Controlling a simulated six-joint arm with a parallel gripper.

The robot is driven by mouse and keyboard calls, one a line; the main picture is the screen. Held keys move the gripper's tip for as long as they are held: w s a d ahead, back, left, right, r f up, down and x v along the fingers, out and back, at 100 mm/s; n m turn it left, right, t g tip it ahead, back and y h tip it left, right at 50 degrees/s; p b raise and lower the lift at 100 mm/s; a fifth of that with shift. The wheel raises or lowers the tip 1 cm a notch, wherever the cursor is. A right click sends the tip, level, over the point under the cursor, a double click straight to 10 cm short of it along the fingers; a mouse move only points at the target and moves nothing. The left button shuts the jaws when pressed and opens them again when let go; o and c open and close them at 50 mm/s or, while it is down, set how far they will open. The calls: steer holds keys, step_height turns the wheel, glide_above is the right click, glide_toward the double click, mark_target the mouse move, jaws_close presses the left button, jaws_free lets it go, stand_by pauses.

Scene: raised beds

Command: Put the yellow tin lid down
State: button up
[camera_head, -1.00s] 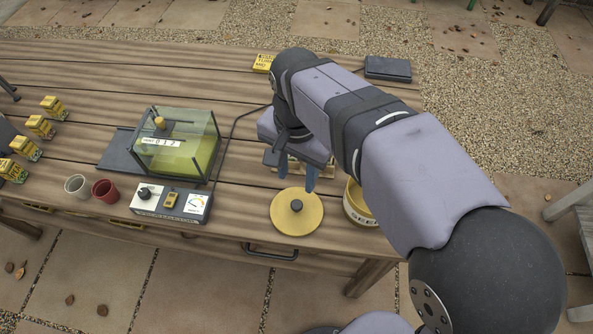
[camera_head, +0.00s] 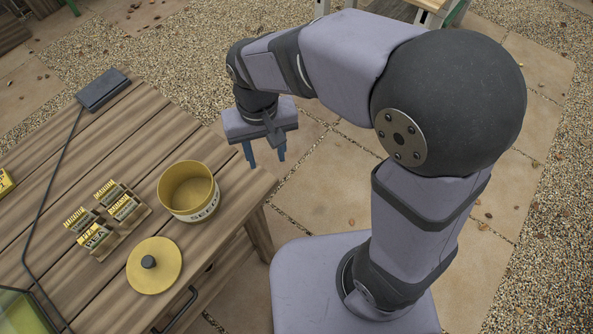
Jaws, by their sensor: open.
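The yellow tin lid (camera_head: 154,272) lies flat on the wooden table near its front edge, its dark knob facing up. The open yellow tin (camera_head: 189,192) stands upright beside it, up and to the right, near the table's right corner. The tin looks empty, though its floor is partly in shade. My gripper (camera_head: 265,158) is open and empty, its two blue fingers pointing down. It is up and to the right of the tin, apart from both tin and lid, and appears beyond the table's right edge.
A small tray (camera_head: 128,232) with several yellow-and-dark packets sits left of the tin. A dark flat box (camera_head: 102,89) with a cable lies at the table's far corner. A glass-sided box (camera_head: 20,312) shows at lower left. Paving lies right of the table.

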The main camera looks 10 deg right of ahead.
steer(key=s+d+f+m, duration=0.1)
steer(key=s+d+f, duration=0.1)
steer(key=d, duration=0.6)
steer(key=s+d+f, duration=0.2)
steer(key=s+d, duration=0.2)
steer(key=d, duration=0.4)
steer(key=shift+s+d+m, duration=0.15)
steer(key=shift+d+m, duration=0.1)
steer(key=shift+m, duration=0.15)
step_height(320, 180, up, 3)
steer(key=p, duration=0.3)
